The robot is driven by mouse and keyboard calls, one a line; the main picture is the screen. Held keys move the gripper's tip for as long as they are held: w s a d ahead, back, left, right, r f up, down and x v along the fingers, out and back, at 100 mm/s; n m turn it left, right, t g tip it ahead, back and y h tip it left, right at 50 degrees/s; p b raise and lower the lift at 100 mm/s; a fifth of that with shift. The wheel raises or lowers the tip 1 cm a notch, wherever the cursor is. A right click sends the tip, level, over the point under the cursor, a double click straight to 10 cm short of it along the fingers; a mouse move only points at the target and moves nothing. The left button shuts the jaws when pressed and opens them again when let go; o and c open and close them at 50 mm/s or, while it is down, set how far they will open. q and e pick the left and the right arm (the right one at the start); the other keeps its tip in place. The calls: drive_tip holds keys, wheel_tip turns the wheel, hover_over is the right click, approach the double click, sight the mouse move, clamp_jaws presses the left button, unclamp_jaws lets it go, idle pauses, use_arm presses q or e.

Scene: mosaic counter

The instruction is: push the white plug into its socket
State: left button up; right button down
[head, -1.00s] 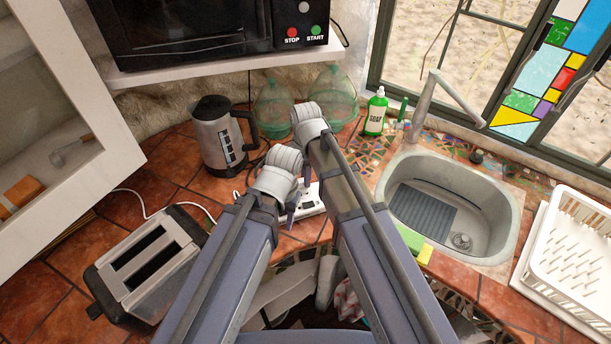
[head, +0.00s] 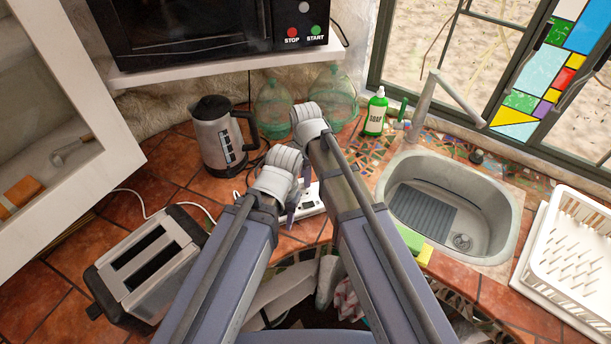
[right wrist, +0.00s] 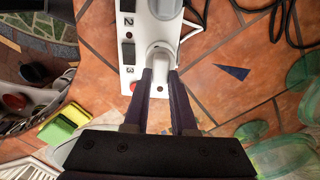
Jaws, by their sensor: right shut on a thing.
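The white plug (right wrist: 157,76) is between the dark fingertips of my right gripper (right wrist: 160,84), which is shut on it in the right wrist view. The plug is at the socket (right wrist: 159,52) beside switch 3 on a white power strip (right wrist: 130,56). I cannot tell how deep the plug sits, as its front is hidden. In the head view the strip (head: 311,205) shows only in part between my arms, and the plug is hidden. My left forearm shows there, but its gripper does not.
A toaster (head: 150,262) stands to the left and a kettle (head: 218,140) behind. Green glass jars (head: 334,98) and a soap bottle (head: 375,112) are at the back. A sponge (head: 413,240) lies by the sink (head: 505,225). Dark cable (right wrist: 278,14) lies near the strip.

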use_arm(q)
drive_tip(key=shift+f+b, duration=1.1)
use_arm(e)
drive_tip(key=shift+f, duration=1.15)
drive_tip(key=c, duration=0.7)
unclamp_jaws()
drive_tip(key=shift+o, duration=0.2)
use_arm(q)
drive_tip(key=shift+r, duration=0.15)
use_arm(e)
drive_tip(key=shift+r, duration=0.15)
wheel_tip(320, 180, up, 8)
drive_tip(key=p, duration=0.8)
use_arm(q)
wheel_tip(320, 180, up, 8)
drive_tip(key=shift+f, duration=0.25)
use_arm(e)
drive_tip(key=shift+f, duration=0.2)
